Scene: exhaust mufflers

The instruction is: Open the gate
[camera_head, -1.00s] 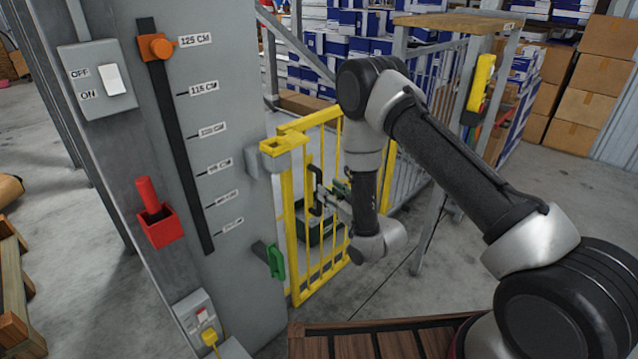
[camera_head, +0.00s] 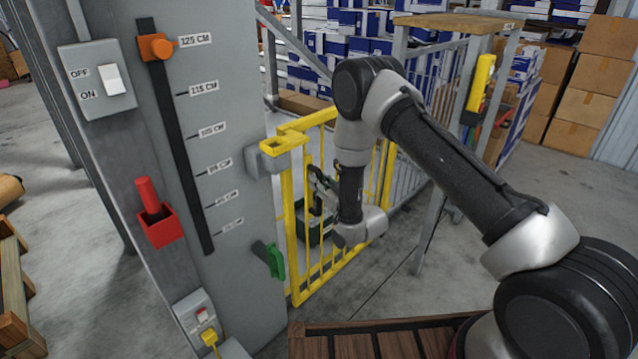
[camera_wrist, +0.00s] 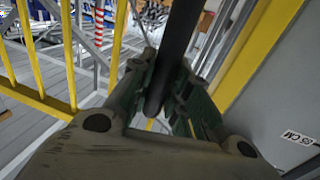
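The yellow barred gate (camera_head: 291,235) stands upright beside the grey panel, and looks closed. Its black vertical handle (camera_wrist: 180,40) runs down through the middle of the wrist view. In the head view the handle (camera_head: 315,200) is partly hidden by my gripper (camera_head: 322,190). In the wrist view my gripper (camera_wrist: 168,100) has one green-padded finger on each side of the handle. The fingers look apart, with a narrow gap on the right; contact on the left is unclear.
The grey panel (camera_head: 235,120) left of the gate carries an orange slider knob (camera_head: 156,47), a white switch (camera_head: 114,79), a red holder (camera_head: 160,228) and a green-handled lever (camera_head: 275,262). A wooden slatted surface (camera_head: 340,342) lies in front. Metal railing (camera_head: 428,225) stands right of the gate.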

